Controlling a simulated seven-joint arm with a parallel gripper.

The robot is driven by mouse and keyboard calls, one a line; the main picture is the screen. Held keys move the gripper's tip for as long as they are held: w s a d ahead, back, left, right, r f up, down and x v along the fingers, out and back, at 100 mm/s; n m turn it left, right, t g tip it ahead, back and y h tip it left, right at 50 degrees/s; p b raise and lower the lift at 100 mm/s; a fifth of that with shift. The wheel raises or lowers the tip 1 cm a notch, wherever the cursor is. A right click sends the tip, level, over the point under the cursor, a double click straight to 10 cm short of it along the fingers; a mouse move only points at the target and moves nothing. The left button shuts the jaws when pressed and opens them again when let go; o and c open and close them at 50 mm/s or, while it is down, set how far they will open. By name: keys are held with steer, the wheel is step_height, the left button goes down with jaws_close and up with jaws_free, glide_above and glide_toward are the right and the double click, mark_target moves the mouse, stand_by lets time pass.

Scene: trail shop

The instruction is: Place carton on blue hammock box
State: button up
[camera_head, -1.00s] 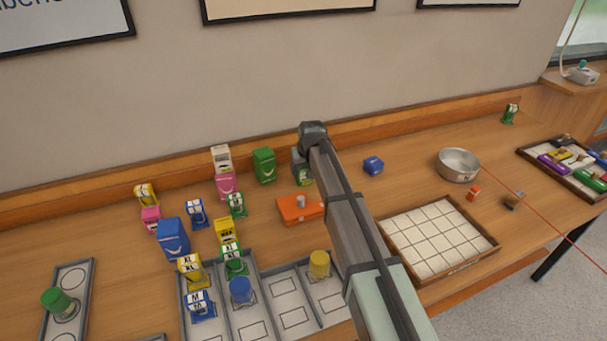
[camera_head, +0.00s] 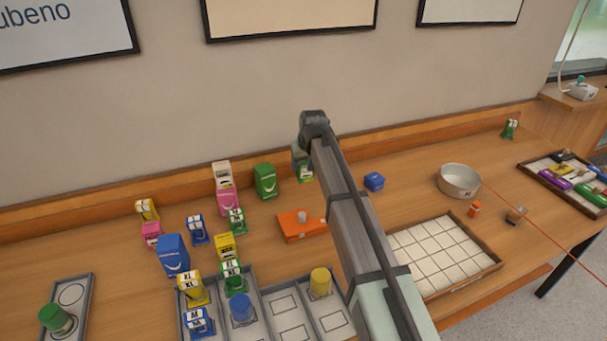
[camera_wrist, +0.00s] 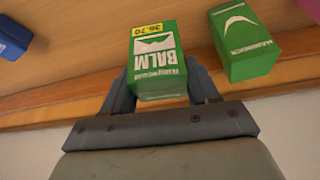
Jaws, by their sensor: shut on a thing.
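In the head view the held carton (camera_head: 305,174) shows just beneath my gripper (camera_head: 303,164), near the back wall and partly hidden by my arm. A large blue box (camera_head: 173,256) with a white curved mark, which looks like the blue hammock box, stands upright at the left of the table. A similar green box (camera_head: 265,181) stands left of my gripper; it also shows in the wrist view (camera_wrist: 245,40), beside the carton.
Pink, yellow, blue and green packs crowd around the blue box. A divided grey tray (camera_head: 262,326) is in front. A small blue box (camera_head: 374,181) and metal bowl (camera_head: 459,181) are right.

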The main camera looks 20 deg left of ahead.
step_height(320, 180, up, 19)
steer(key=n+g+y, duration=0.1)
steer(key=n+g, duration=0.1)
steer(key=n, duration=0.3)
glide_above(168, 242)
step_height(168, 242, down, 4)
steer(key=shift+f, duration=5.55)
steer(key=shift+f, duration=0.15)
steer(key=o, duration=1.1)
